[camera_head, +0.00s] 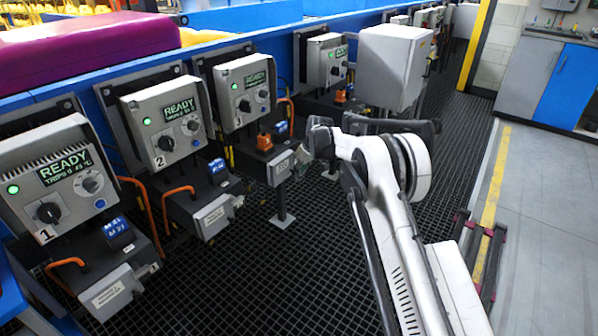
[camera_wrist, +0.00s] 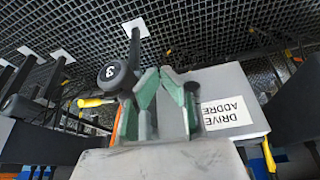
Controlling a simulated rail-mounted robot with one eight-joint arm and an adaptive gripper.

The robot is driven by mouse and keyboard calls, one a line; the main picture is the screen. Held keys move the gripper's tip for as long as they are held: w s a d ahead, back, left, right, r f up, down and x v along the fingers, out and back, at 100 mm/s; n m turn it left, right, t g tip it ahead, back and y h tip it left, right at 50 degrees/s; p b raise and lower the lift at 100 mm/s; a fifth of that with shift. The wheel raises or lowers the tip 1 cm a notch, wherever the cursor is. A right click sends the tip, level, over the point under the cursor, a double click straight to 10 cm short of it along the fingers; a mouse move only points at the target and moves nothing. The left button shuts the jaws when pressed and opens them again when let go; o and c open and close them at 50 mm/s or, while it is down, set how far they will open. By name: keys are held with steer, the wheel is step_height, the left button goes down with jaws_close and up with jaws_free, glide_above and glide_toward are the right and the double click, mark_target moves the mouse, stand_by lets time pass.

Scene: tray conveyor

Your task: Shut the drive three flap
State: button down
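The drive three unit (camera_head: 246,88) is a grey box with a lit READY screen, a green light and a "3" label. Below it, a small grey drive address box (camera_head: 279,168) sticks out, beside an orange plug (camera_head: 264,142). My gripper (camera_head: 305,150) is right at the outer side of this box. In the wrist view the box (camera_wrist: 245,85) is behind and right of my green-padded fingers (camera_wrist: 160,75). Their tips are close together with nothing visible between them. The flap's position is hidden or unclear, and contact cannot be told.
Drive one (camera_head: 52,185), drive two (camera_head: 166,122) and another READY unit (camera_head: 327,60) stand along the blue conveyor. A plain grey box (camera_head: 393,66) is beyond my arm.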

stand_by(0.3)
steer(key=s+d+r+m+p, duration=0.1)
steer(key=s+d+r, duration=0.3)
steer(key=r, duration=0.5)
steer(key=s+d+r+m+t+p, duration=0.1)
steer(key=s+d+r+p, duration=0.1)
steer(key=s+d+r, duration=0.45)
steer(key=s+d+r+p, duration=0.1)
steer(key=d+r, duration=0.1)
steer(key=r, duration=0.8)
steer(key=s+d+r+m+t+h+p, duration=0.1)
steer(key=s+d+r+m, duration=0.1)
steer(key=s+d+r, duration=0.35)
steer(key=s+d+r+m+h+p, duration=0.1)
steer(key=s+d+r+p, duration=0.1)
steer(key=s+r, duration=0.65)
steer(key=s+d+r+m+t+p, duration=0.1)
steer(key=s+d, duration=0.1)
steer(key=s, duration=0.7)
steer(key=s+d+r+m+p, duration=0.1)
steer(key=s+d+r+m, duration=0.15)
steer(key=s, duration=0.75)
steer(key=s+d+f+p, duration=0.1)
steer(key=s+d+f, duration=0.1)
steer(key=s, duration=0.5)
steer(key=s+d+f+m+t+h, duration=0.1)
steer(key=s+f, duration=0.2)
steer(key=s, duration=0.4)
steer(key=shift+d+f+p, duration=0.15)
steer(key=shift+d+p, duration=0.2)
